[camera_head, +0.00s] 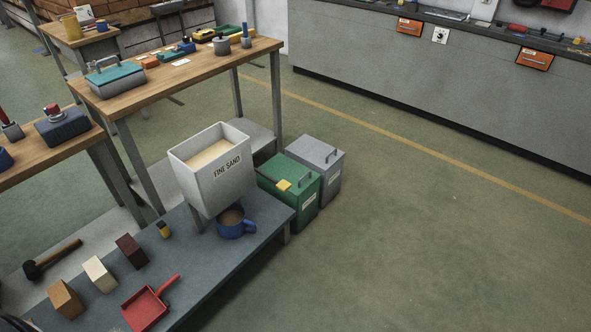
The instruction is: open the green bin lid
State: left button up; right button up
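The green bin (286,195) stands on the floor in the middle of the view, just beyond the right end of the low grey bench. Its green lid (287,178) lies flat on top and looks closed. A dark handle (306,179) rises from the lid's right side. The bin's left side is partly hidden by the white sand container. Neither of my grippers shows in the view.
A grey bin (323,168) stands close behind the green one. A wooden table (165,75) stands behind. Floor (440,230) to the right is clear.

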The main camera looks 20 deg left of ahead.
aim_at(279, 167)
jog(key=i+u, duration=0.1)
jog(key=u, duration=0.3)
jog(key=i+l+u, duration=0.1)
jog(key=u, duration=0.7)
jog(key=i+l+u, duration=0.2)
jog(key=l, duration=0.15)
jog(key=i+l+u, duration=0.15)
jog(key=l, duration=0.2)
jog(key=i+l+u, duration=0.2)
jog(key=l, duration=0.2)
jog(key=i+l+u, duration=0.15)
jog(key=l, duration=0.25)
jog(key=l+u, duration=0.2)
jog(key=l, duration=0.2)
jog(key=i+l+u, duration=0.15)
jog(key=l, duration=0.3)
